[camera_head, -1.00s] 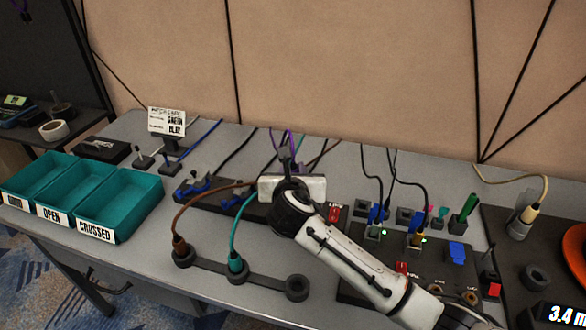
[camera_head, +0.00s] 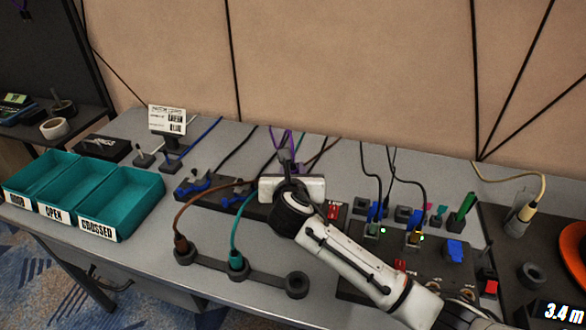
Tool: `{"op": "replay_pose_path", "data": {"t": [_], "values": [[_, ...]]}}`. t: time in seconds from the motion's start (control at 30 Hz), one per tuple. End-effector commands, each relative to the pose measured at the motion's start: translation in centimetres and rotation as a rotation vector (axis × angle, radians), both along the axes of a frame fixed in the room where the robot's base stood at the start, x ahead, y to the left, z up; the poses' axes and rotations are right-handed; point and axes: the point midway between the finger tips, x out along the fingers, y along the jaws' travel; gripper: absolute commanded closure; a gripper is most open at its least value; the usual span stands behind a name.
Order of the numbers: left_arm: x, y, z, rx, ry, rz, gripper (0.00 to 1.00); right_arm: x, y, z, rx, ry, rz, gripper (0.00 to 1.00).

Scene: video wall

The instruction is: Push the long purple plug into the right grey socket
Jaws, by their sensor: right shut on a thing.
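A purple cable (camera_head: 290,136) comes from the back of the table down to the fingertips of my right gripper (camera_head: 285,162). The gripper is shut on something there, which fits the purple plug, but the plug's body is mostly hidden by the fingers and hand. The gripper is above the dark strip behind the hand. A dark grey bar in front carries three round grey sockets. A brown plug (camera_head: 181,243) stands in the left one and a teal plug (camera_head: 236,261) in the middle one. The right grey socket (camera_head: 297,285) looks empty. My left gripper is not in view.
Three teal bins (camera_head: 120,201) stand at the left. A dark panel (camera_head: 420,266) with blue, green and red parts lies right of my arm. A small sign (camera_head: 166,119) stands at the back. Several cables run along the wall side. Bare table lies left of the sockets.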

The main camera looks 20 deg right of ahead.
Motion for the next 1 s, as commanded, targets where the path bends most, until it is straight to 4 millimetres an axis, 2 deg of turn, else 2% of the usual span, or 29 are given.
{"op": "replay_pose_path", "data": {"t": [0.4,1.0], "values": [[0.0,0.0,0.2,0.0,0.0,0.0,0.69,0.0,0.0,-1.1,-0.001,0.0,0.0,1.0],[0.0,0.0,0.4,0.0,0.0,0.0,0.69,0.0,0.0,-1.4,-0.002,0.001,0.001,1.0]]}}
